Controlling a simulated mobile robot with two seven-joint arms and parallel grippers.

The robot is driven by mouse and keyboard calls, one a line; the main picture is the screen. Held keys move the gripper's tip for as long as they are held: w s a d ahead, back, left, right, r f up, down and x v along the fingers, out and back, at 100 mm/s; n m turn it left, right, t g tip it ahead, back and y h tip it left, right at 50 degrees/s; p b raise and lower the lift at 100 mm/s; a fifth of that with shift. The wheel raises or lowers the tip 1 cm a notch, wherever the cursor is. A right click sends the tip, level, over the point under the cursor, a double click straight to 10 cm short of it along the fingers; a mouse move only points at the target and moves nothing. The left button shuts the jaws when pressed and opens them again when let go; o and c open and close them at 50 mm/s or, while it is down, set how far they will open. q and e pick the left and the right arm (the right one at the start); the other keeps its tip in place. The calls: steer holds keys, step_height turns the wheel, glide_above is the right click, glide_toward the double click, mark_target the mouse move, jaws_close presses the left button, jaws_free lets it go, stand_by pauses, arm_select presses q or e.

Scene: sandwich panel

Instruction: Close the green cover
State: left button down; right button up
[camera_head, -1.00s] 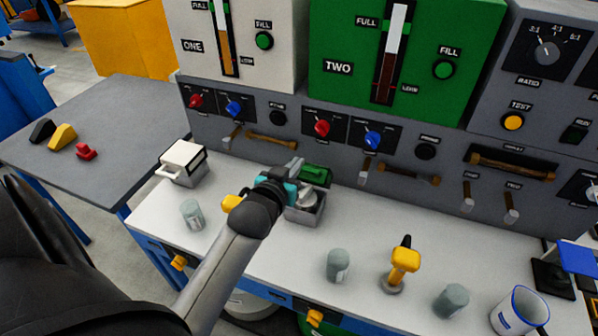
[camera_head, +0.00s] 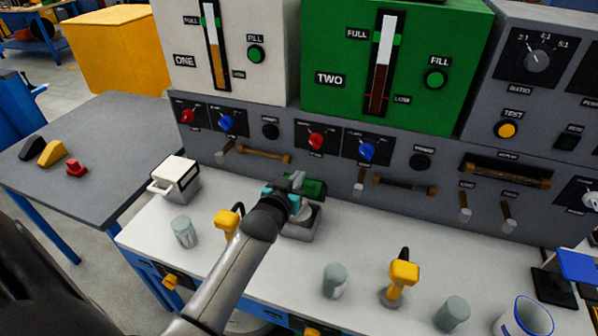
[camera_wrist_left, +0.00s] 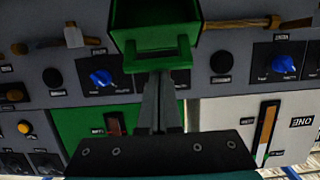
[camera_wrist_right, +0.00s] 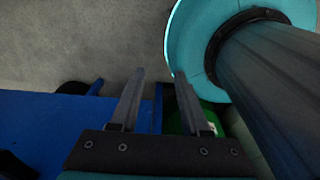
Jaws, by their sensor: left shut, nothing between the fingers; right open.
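The green cover (camera_head: 313,188) stands raised at the back of a small grey box (camera_head: 301,227) on the white bench top. In the left wrist view the cover (camera_wrist_left: 155,14) shows as a green shell with a bar handle (camera_wrist_left: 158,54). My left gripper (camera_head: 297,178) is shut and empty, its fingertips close to the handle; I cannot tell whether they touch. In the left wrist view its fingers (camera_wrist_left: 159,78) point at the handle. The wrist hides part of the box. My right gripper (camera_wrist_right: 159,78) is open and empty, away from the cover and out of the head view.
A white-topped box (camera_head: 175,180) and a grey cup (camera_head: 184,232) stand left of the arm. More cups, a yellow-handled tool (camera_head: 402,277) and a white mug (camera_head: 524,318) stand right. The grey panel (camera_head: 270,150) with knobs and handles rises behind.

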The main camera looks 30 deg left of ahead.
arm_select(q)
steer(key=shift+s+f, duration=0.1)
stand_by(0.3)
steer(key=s+d+f+t+b, duration=0.1)
steer(key=s+f+t+b, duration=0.3)
steer(key=s+f+b, duration=0.3)
steer(key=shift+s+d+f+t+y+b, duration=0.15)
steer(key=shift+d+f+t+y+b, duration=0.25)
steer(key=shift+b, duration=1.15)
step_height(320, 180, up, 4)
steer(key=p, duration=0.4)
steer(key=s+d+f+b, duration=0.1)
steer(key=s+d+f, duration=0.1)
steer(key=s+f, duration=0.4)
steer(key=shift+s+f, duration=0.25)
steer(key=shift+s, duration=0.6)
